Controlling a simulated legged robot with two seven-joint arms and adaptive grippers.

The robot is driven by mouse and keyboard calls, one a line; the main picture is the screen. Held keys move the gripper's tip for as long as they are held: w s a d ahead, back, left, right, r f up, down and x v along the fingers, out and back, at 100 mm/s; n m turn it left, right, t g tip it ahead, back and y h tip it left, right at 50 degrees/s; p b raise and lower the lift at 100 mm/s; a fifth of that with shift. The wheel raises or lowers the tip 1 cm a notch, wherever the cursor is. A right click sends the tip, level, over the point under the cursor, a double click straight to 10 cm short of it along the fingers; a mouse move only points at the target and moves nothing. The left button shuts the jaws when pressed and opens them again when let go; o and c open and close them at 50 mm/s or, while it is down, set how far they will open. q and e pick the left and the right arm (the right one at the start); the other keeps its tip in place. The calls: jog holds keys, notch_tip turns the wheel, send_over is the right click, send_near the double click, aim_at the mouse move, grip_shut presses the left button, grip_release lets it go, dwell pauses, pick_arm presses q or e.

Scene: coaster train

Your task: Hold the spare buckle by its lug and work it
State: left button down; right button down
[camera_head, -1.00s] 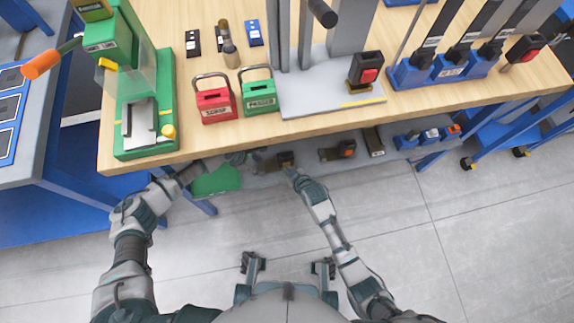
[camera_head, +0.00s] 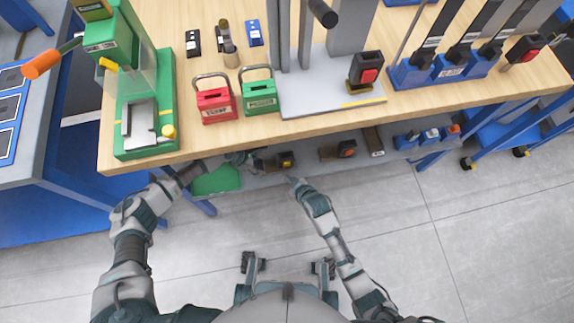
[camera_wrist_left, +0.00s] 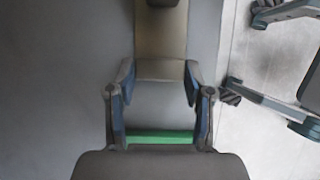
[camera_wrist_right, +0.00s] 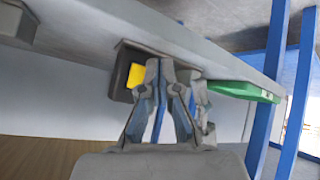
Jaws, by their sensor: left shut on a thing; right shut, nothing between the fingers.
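The spare buckle (camera_head: 280,160), a dark body with a yellow button, is at the lower shelf under the bench. My left gripper (camera_head: 248,157) is shut on its lug, at the left end of the buckle. In the left wrist view, the flat tan lug (camera_wrist_left: 160,50) runs between the two fingertips (camera_wrist_left: 160,72), and the dark body shows only at the top edge. My right gripper (camera_head: 293,181) is shut and empty, just in front of the buckle. In the right wrist view, its fingertips (camera_wrist_right: 166,66) overlap the buckle beside the yellow button (camera_wrist_right: 133,75); I cannot tell any contact.
A green tray (camera_head: 217,180) lies on the shelf left of the buckle. Another buckle with a red button (camera_head: 346,149) and a dark strap piece (camera_head: 374,141) lie to the right. The bench's front edge (camera_head: 230,147) overhangs the shelf. The floor in front is free.

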pick_arm(q)
jog(key=shift+s, duration=0.1)
pick_arm(e)
jog(key=shift+s+d, duration=0.25)
jog(key=shift+s, duration=0.6)
jog(key=shift+s+d, duration=0.2)
jog(key=shift+s, duration=0.6)
pick_arm(q)
jog(key=shift+c, duration=1.8)
grip_release()
jog(key=shift+r, duration=0.1)
jog(key=v, duration=1)
jog(key=s+d+r+p, duration=0.1)
jog(key=s+d+p, duration=0.2)
jog(key=s+p, duration=1)
jog(key=shift+s+p, duration=0.35)
jog(key=shift+p, duration=0.3)
pick_arm(e)
jog(key=w+r+t, duration=0.1)
jog(key=w+r, duration=0.1)
jog(key=r, duration=0.9)
jog(key=w+r, duration=0.2)
jog(key=r, duration=0.9)
jog(key=shift+w+r+n+t, duration=0.3)
jog(key=shift+w+r+t, duration=0.05)
jog(key=shift+t, duration=0.05)
pick_arm(q)
jog(key=shift+r, duration=0.15)
